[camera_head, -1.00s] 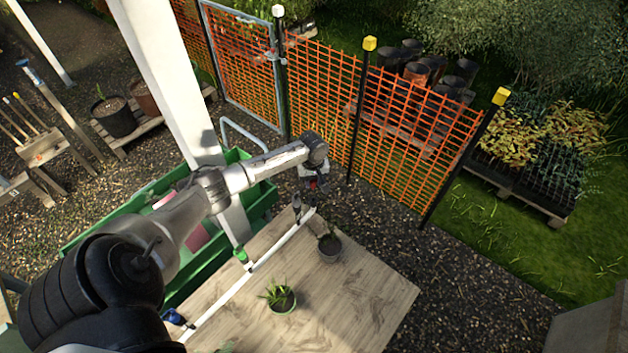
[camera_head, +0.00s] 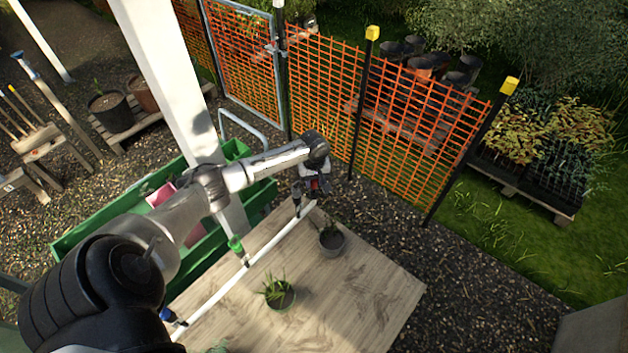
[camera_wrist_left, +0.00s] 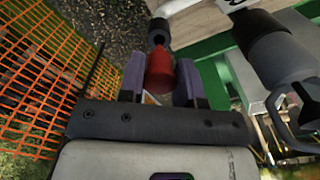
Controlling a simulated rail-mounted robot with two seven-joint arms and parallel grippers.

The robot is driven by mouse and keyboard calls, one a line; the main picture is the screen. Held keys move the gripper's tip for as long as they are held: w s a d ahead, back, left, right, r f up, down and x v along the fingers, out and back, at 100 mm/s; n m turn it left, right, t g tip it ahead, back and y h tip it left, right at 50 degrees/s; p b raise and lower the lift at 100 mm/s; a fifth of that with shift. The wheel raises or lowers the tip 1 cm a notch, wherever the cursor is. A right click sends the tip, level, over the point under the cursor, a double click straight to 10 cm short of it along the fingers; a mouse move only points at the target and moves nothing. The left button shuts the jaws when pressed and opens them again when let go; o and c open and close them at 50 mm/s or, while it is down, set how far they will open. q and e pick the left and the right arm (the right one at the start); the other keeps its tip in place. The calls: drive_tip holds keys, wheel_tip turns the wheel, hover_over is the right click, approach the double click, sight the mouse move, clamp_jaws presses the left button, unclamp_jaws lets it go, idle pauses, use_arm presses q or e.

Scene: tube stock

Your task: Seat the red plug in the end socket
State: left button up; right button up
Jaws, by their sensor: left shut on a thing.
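My left gripper (camera_head: 312,190) is over the far end of a white pipe (camera_head: 240,275) that runs along the table's left edge. In the left wrist view the gripper (camera_wrist_left: 160,82) is shut on the red plug (camera_wrist_left: 160,75), which sits between its purple-grey fingers. The plug's narrow end points at a dark socket (camera_wrist_left: 157,32) at the pipe's end. The two overlap in this view, and I cannot tell whether the plug is touching it or inside it. In the head view the dark socket (camera_head: 297,207) shows just below the gripper. My right gripper is not in view.
On the wooden table (camera_head: 350,295) stand a dark pot (camera_head: 332,243) near the gripper and a potted plant (camera_head: 279,293). A green fitting (camera_head: 236,246) and a blue fitting (camera_head: 170,316) are along the pipe. Orange fencing (camera_head: 410,125) stands behind. A green cart (camera_head: 95,228) is at the left.

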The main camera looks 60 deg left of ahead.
sight(314, 187)
use_arm(q)
drive_tip(key=shift+f+p, duration=0.25)
drive_tip(key=shift+p, duration=0.15)
drive_tip(key=shift+d+f, duration=0.1)
drive_tip(key=shift+f, duration=0.15)
idle(0.7)
drive_tip(key=shift+f, duration=0.45)
drive_tip(key=shift+f, duration=0.4)
idle(0.6)
drive_tip(key=shift+f, duration=0.5)
idle(0.8)
drive_tip(key=o, duration=1)
